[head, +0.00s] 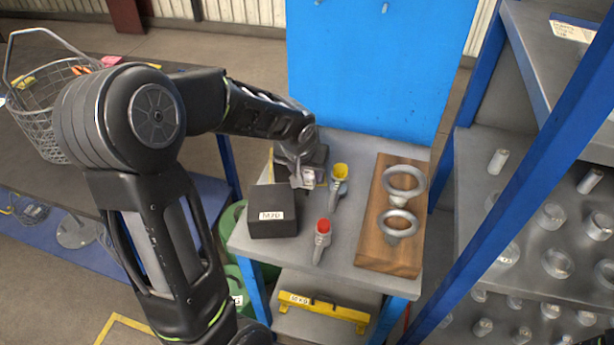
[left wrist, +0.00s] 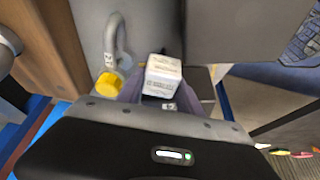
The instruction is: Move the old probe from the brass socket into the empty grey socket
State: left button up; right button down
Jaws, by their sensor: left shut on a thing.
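My left gripper (head: 308,182) is low over the grey bench top, shut on a small pale block with printed markings. The block (left wrist: 163,75) shows between the fingers in the left wrist view. I cannot tell whether it is part of the old probe. A red-topped grey piece (head: 322,228) is nearer the front. I cannot make out a brass socket or an empty grey socket. My right gripper is not in view.
A black box (head: 272,212) labelled M20 is left of the red-topped piece. A wooden board (head: 378,248) with two metal rings is at the right. A blue panel (head: 375,65) rises behind. Some bare bench (head: 343,258) lies before the board.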

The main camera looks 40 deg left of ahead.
pick_arm(q)
grip_shut()
jog(key=shift+r, duration=0.1)
notch_tip(320, 180, up, 10)
jog(key=shift+f+b, duration=0.1)
jog(key=shift+b, duration=0.35)
dwell(0.5)
